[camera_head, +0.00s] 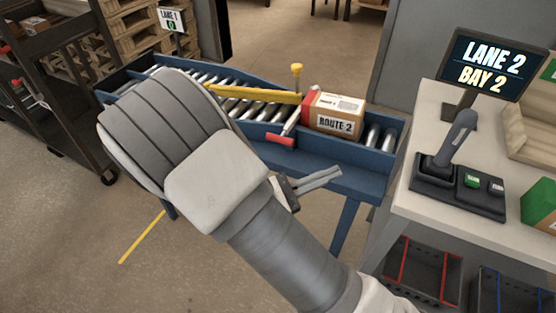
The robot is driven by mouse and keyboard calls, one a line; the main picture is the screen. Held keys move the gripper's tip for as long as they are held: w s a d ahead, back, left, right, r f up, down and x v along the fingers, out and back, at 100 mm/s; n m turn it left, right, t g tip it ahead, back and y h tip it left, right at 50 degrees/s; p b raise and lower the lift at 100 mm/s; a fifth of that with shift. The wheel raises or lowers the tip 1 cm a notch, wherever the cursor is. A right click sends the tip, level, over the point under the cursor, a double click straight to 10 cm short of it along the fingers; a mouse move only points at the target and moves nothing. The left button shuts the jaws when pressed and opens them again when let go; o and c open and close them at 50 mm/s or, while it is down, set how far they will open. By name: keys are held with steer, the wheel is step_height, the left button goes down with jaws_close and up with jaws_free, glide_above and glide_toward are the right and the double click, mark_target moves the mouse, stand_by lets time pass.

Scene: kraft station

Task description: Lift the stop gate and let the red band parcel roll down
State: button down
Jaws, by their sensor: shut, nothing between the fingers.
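The parcel (340,112) is a brown box with a red band at its left end and a "ROUTE 2" label. It sits on the roller conveyor (345,180), towards its right end. My gripper (338,175) is shut and empty. It appears in front of the conveyor's near side, below and right of the red grip, apart from it in the picture. My arm hides part of the conveyor's left side.
A yellow bar (255,94) crosses the rollers, with a yellow-knobbed post (296,75) at its right end. A table (425,205) at right holds a lever box (450,160) and a "LANE 2 BAY 2" screen (487,65). A dark cart (60,95) stands left.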

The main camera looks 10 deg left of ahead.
steer(key=a+f+n+t+y+b, duration=0.2)
steer(key=a+f+n+t+y, duration=0.1)
steer(key=a+f+n+t, duration=0.35)
steer(key=n+t+y+b, duration=0.1)
steer(key=n+t+y, duration=0.6)
steer(key=t, duration=0.1)
glide_toward(278, 157)
steer(key=s+r, duration=0.2)
steer(key=shift+w+f, duration=0.1)
steer(key=b+x, duration=0.1)
steer(key=x, duration=0.9)
steer(key=shift+w+d+f, duration=0.1)
steer(key=shift+w+f, duration=0.05)
steer(key=shift+w, duration=0.05)
